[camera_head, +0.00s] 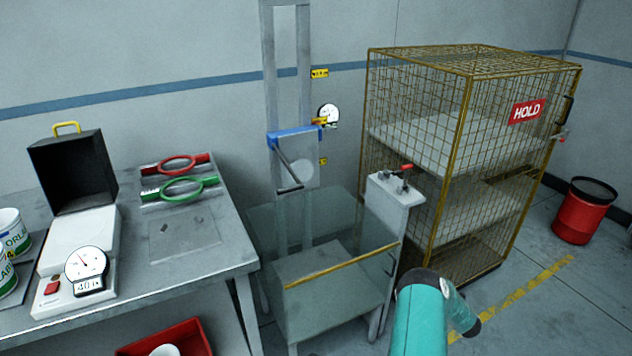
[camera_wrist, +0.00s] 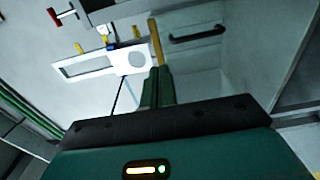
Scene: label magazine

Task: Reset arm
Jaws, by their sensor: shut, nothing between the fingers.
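My arm shows in the head view as a teal link with a dark joint at the lower right, in front of the grey stand and the cage; the fingers are not visible there. In the wrist view my gripper (camera_wrist: 158,88) shows as a dark green and black body with its fingers together and nothing between them. Beyond the fingers are a white plate with a window (camera_wrist: 105,62), a yellow bar (camera_wrist: 155,40) and a dark handle (camera_wrist: 198,33).
A grey stand (camera_head: 330,285) with a yellow-edged shelf stands centre. A wire cage (camera_head: 470,150) with a red HOLD sign is behind it. At left, a table (camera_head: 225,245) holds a dial scale (camera_head: 75,270), a black box (camera_head: 75,170) and red and green rings. A red bin (camera_head: 577,220) stands far right.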

